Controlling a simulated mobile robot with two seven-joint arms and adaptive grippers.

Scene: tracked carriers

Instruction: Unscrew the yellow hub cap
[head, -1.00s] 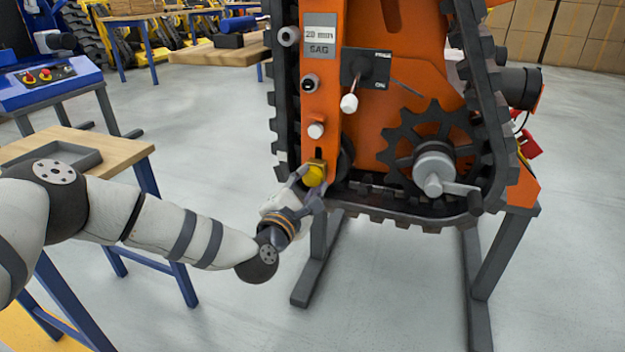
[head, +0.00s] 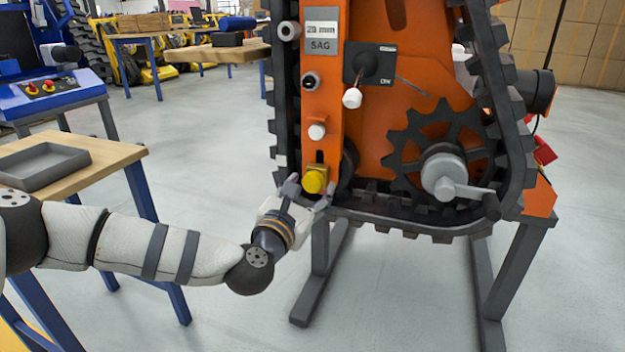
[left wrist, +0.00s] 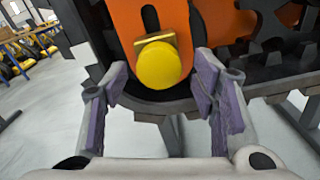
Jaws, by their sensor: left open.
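The yellow hub cap (head: 314,181) sits low on the orange frame of the tracked carrier (head: 322,95), under a vertical slot. A brass-coloured block shows just behind it. It also shows in the left wrist view as a round yellow face (left wrist: 159,66). My left gripper (head: 308,196) is just below the cap, open, with nothing between its fingers. In the left wrist view its purple-padded fingers (left wrist: 163,95) stand apart, one at each side, below and in front of the cap. They do not appear to touch it. My right gripper is not in view.
A black rubber track (head: 420,222) runs around the carrier beside a dark sprocket (head: 437,150). A black switch plate (head: 371,65) and a white knob (head: 317,131) are above the cap. A wooden table with a grey tray (head: 45,165) stands left. Grey stand legs (head: 318,285) are below.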

